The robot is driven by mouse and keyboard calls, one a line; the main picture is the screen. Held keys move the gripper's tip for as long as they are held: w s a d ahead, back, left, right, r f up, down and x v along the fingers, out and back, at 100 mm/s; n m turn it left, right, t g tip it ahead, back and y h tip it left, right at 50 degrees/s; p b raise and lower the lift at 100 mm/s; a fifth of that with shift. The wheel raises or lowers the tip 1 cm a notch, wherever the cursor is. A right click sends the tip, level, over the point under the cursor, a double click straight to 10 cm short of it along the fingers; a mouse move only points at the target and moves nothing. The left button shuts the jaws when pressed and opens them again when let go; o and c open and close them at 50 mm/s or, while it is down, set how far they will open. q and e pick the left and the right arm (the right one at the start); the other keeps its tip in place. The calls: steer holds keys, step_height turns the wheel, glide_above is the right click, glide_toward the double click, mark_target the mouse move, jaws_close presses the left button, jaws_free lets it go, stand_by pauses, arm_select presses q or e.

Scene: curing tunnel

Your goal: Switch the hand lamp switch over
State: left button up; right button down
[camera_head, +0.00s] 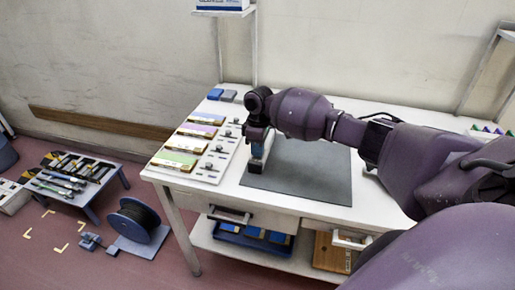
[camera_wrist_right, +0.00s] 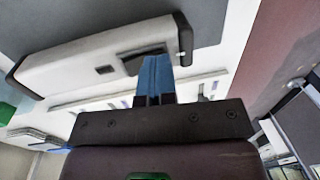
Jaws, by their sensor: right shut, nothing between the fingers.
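The hand lamp (camera_wrist_right: 90,65) is a long white body with black end caps. It lies at the left edge of the grey mat on the white table. In the head view the lamp (camera_head: 268,145) is mostly hidden by my gripper. Its dark switch (camera_wrist_right: 137,62) sits on the side facing the wrist camera, near one end cap. My right gripper (camera_head: 257,150) is shut and empty, its blue fingertips (camera_wrist_right: 155,62) at the switch's edge; I cannot tell whether they touch it. The switch's position is unclear. My left gripper is out of view.
The grey mat (camera_head: 312,178) is otherwise clear. To its left a white board (camera_head: 212,172) holds coloured blocks and small dark parts. Two small blue and grey blocks (camera_head: 221,95) lie at the back. A low tool bench (camera_head: 80,200) and a cable reel (camera_head: 137,225) stand on the floor.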

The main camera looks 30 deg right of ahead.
steer(key=shift+d, duration=0.1)
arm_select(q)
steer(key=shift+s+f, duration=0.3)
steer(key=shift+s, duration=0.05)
arm_select(e)
steer(key=shift+w+d+r, duration=0.3)
steer(key=shift+w+d, duration=0.15)
steer(key=shift+w, duration=0.05)
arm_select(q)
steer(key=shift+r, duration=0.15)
arm_select(e)
steer(key=r+p, duration=0.4)
steer(key=p, duration=0.1)
steer(key=shift+s+a+r, duration=0.2)
steer(key=shift+r, duration=0.05)
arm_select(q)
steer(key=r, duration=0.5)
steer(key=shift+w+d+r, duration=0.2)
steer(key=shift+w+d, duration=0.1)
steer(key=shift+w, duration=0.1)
arm_select(e)
step_height(320, 180, up, 9)
steer(key=shift+s+a+r, duration=0.2)
steer(key=shift+s+a, duration=0.2)
steer(key=shift+a, duration=0.05)
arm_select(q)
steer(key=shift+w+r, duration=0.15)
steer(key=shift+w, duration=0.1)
